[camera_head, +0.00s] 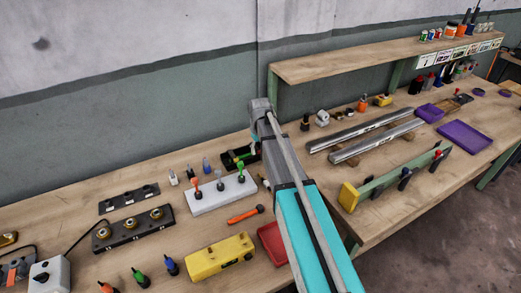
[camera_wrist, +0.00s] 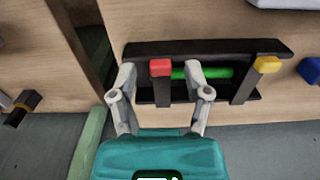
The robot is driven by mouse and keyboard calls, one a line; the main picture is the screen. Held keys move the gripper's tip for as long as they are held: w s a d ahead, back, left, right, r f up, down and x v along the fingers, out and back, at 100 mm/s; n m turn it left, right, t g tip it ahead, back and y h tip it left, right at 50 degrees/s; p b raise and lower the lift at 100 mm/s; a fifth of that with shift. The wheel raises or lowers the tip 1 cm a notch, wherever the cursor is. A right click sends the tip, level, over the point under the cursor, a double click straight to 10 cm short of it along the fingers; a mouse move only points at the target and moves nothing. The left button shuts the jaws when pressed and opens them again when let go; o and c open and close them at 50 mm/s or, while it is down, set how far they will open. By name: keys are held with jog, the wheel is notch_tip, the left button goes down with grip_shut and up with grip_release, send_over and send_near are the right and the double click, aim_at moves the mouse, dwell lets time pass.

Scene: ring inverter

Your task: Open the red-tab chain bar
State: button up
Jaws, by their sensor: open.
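In the wrist view a black holder (camera_wrist: 210,49) lies on the wooden table with a green cylinder (camera_wrist: 219,72) in it. A black bar with a red tab (camera_wrist: 160,67) crosses the holder left of centre. A second black bar with a yellow tab (camera_wrist: 268,64) crosses it at the right, slanted. My gripper (camera_wrist: 160,70) is open, with one finger on each side of the red-tab bar in the picture. The right finger covers part of the cylinder. I cannot tell whether either finger touches. In the head view my arm hides most of the holder (camera_head: 229,160).
A white block (camera_head: 222,195) with colored-handled pins stands close to the holder. An orange-handled tool (camera_head: 245,214), a red tray (camera_head: 272,243) and a yellow case (camera_head: 220,257) lie nearer. Two metal rails (camera_head: 375,140) lie to the right. A gap shows left of the holder in the wrist view.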

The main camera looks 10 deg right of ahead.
aim_at(257, 149)
grip_shut()
jog(key=shift+w+r+p, duration=0.15)
jog(key=shift+r+p, duration=0.1)
jog(key=shift+p, duration=0.05)
dwell(0.5)
jog(key=shift+w+a+r+p, duration=0.1)
jog(key=shift+w+r+p, duration=0.1)
jog(key=shift+r+p, duration=0.25)
jog(key=shift+w+a+r+p, duration=0.1)
jog(key=shift+w+r+p, duration=0.1)
jog(key=shift+r+p, duration=0.15)
jog(key=shift+w+a+r+p, duration=0.1)
jog(key=shift+w+r+p, duration=0.55)
jog(key=shift+r, duration=0.1)
jog(key=shift+w+a+r+p, duration=0.15)
jog(key=shift+w+r+p, duration=0.2)
jog(key=shift+w, duration=0.15)
jog(key=shift+w+a+r+p, duration=0.15)
jog(key=shift+w+r+p, duration=0.15)
jog(key=shift+w, duration=0.2)
jog(key=shift+w+a+r, duration=0.15)
jog(key=shift+w, duration=0.45)
jog(key=shift+w+a+r, duration=0.1)
jog(key=shift+w+a, duration=0.05)
jog(key=shift+w, duration=0.4)
jog(key=c, duration=0.6)
grip_release()
jog(key=shift+w+f, duration=0.15)
jog(key=o, duration=0.6)
jog(key=shift+s, duration=0.2)
